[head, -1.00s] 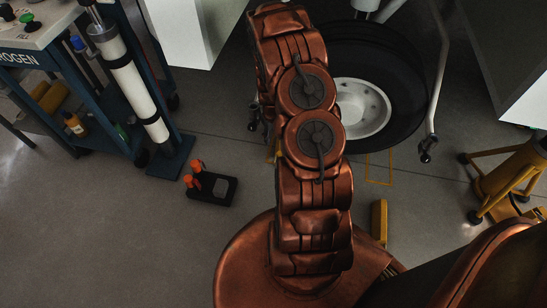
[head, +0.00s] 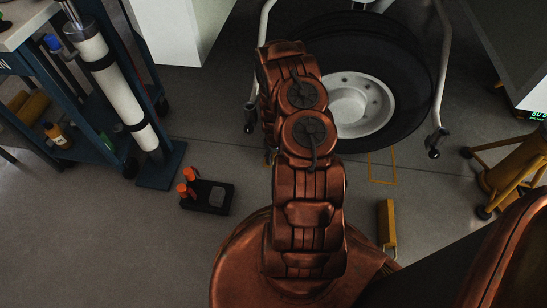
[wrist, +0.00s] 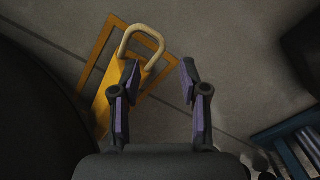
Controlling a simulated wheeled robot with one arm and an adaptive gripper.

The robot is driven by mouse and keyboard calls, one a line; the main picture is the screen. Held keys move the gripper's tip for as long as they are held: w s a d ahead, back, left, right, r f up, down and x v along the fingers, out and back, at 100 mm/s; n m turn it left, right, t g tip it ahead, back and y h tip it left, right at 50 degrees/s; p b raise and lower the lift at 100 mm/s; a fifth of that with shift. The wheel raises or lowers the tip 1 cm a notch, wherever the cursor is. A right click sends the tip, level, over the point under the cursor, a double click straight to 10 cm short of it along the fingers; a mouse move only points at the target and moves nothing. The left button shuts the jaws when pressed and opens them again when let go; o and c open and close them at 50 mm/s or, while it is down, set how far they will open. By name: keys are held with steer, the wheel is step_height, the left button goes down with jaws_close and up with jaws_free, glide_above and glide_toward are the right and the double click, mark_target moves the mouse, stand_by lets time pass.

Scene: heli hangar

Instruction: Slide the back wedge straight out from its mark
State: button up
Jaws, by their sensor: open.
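In the wrist view, a yellow wedge (wrist: 122,88) with a pale looped handle (wrist: 143,44) lies on the floor inside a yellow outlined mark (wrist: 94,55), beside the dark tyre (wrist: 35,110). My gripper (wrist: 159,68) is open above it. Its left finger overlaps the wedge body in the picture; the handle loop lies just beyond and between the fingertips. The jaws hold nothing. In the head view my arm hides this wedge. Another yellow wedge (head: 387,222) lies on the floor right of my arm, apart from an empty outlined mark (head: 382,167).
The large wheel (head: 362,102) stands behind my arm. A blue cart (head: 72,125) is at the left, and a black tray (head: 216,197) with orange-topped items lies on the floor. A yellow stand (head: 512,178) is at the right.

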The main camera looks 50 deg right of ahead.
steer(key=shift+f+b, duration=2.2)
steer(key=shift+f, duration=1.7)
jaws_close()
